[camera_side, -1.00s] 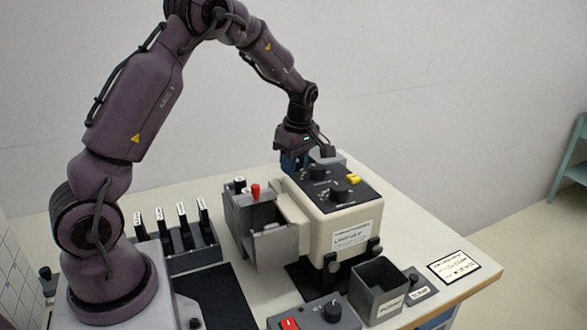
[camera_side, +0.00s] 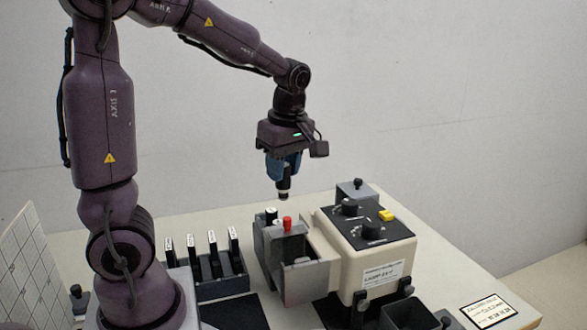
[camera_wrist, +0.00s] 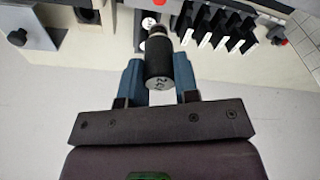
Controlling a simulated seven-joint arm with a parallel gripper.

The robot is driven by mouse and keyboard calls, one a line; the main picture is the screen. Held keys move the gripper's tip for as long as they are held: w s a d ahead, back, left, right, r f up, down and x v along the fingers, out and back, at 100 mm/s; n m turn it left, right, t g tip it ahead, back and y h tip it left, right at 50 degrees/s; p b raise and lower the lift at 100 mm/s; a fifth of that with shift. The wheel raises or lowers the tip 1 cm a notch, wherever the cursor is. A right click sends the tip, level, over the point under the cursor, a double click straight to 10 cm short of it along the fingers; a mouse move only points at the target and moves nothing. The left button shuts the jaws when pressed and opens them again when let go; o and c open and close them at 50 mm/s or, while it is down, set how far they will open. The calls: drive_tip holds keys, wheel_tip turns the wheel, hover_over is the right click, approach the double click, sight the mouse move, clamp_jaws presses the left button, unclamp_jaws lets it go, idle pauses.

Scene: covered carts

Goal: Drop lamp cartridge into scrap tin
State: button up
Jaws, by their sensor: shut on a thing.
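My gripper (camera_side: 284,168) is shut on a black cylinder with a pale tip, the lamp cartridge (camera_side: 284,187), which hangs upright. In the wrist view the cartridge (camera_wrist: 158,65) sits between the two blue fingers. It is in the air above the far side of the grey bracket, left of the cream lamp unit. The scrap tin (camera_side: 405,313) is a dark open box at the bottom edge of the side view, in front of the lamp unit and partly cut off. My gripper is well behind and left of it. The tin's inside is mostly hidden.
The cream lamp unit (camera_side: 367,245) stands between my gripper and the tin. The grey bracket (camera_side: 300,268) on its left carries a red knob (camera_side: 287,224) and a white-topped black piece (camera_side: 271,215). A rack (camera_side: 220,285) holds several black labelled pieces.

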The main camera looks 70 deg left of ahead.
drive_tip(key=shift+s+r, duration=0.1)
drive_tip(key=shift+r, duration=0.05)
wheel_tip(320, 180, up, 5)
drive_tip(key=shift+r, duration=0.1)
drive_tip(key=w+d, duration=0.9)
drive_tip(key=d, duration=0.2)
drive_tip(key=w+d, duration=0.9)
drive_tip(key=d, duration=0.3)
wheel_tip(320, 180, down, 20)
drive_tip(key=shift+s+d+f, duration=0.15)
drive_tip(key=shift+s+f, duration=0.05)
drive_tip(key=o, duration=1)
